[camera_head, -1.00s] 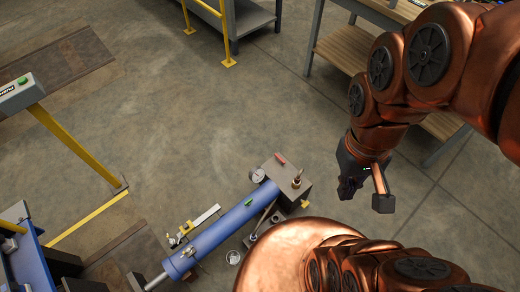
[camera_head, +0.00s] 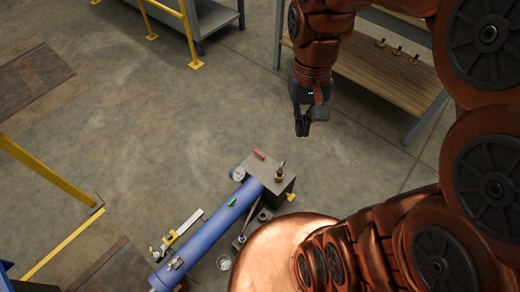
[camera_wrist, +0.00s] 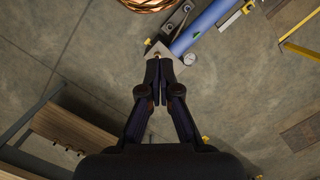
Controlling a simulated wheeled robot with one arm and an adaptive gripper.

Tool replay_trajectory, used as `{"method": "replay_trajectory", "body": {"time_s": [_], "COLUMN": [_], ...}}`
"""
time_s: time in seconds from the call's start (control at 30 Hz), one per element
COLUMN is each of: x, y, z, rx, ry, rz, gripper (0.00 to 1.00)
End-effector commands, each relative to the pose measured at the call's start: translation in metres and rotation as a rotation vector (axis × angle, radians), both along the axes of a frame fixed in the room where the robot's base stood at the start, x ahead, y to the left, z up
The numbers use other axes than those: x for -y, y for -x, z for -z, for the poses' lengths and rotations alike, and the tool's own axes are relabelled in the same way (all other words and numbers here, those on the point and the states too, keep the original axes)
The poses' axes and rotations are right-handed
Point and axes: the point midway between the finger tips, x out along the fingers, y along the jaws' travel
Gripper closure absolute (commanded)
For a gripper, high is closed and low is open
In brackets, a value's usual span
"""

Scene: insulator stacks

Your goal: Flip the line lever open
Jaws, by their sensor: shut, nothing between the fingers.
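A blue cylinder (camera_head: 207,232) lies at a slant on the floor, with a grey block (camera_head: 270,186) at its upper right end. A small red handle (camera_head: 259,154) sits at the block's far edge, and a small green handle (camera_head: 232,202) sits on the cylinder. I cannot tell which of these is the line lever. My gripper (camera_head: 302,134) is shut and empty, above and to the right of the block in the picture, apart from it. In the wrist view, the shut fingertips (camera_wrist: 159,60) overlap the block and hide part of it; the blue cylinder (camera_wrist: 207,25) runs beyond.
A round gauge (camera_head: 238,174) and a brass fitting (camera_head: 280,174) are at the block. A wooden-topped bench (camera_head: 375,75) stands at upper right. Yellow rails (camera_head: 45,170) stand at left, and a grey table with a yellow rail is at the top. The floor left of the gripper is clear.

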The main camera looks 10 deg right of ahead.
Motion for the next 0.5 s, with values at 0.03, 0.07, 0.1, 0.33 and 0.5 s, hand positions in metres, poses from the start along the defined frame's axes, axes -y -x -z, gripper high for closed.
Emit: {"method": "replay_trajectory", "body": {"time_s": [0.03,0.07,0.1,0.33,0.5], "x": [0.000,0.000,-0.001,-0.001,0.001], "y": [-0.016,-0.025,-0.036,-0.101,-0.146], "z": [0.015,0.019,0.024,0.061,0.093], "rx": [-0.002,-0.002,-0.003,-0.008,-0.014], "ry": [-0.003,-0.004,-0.005,-0.016,-0.022], "rz": [0.017,0.028,0.043,0.129,0.194], "gripper": [1.00,1.00,1.00,1.00,1.00]}}
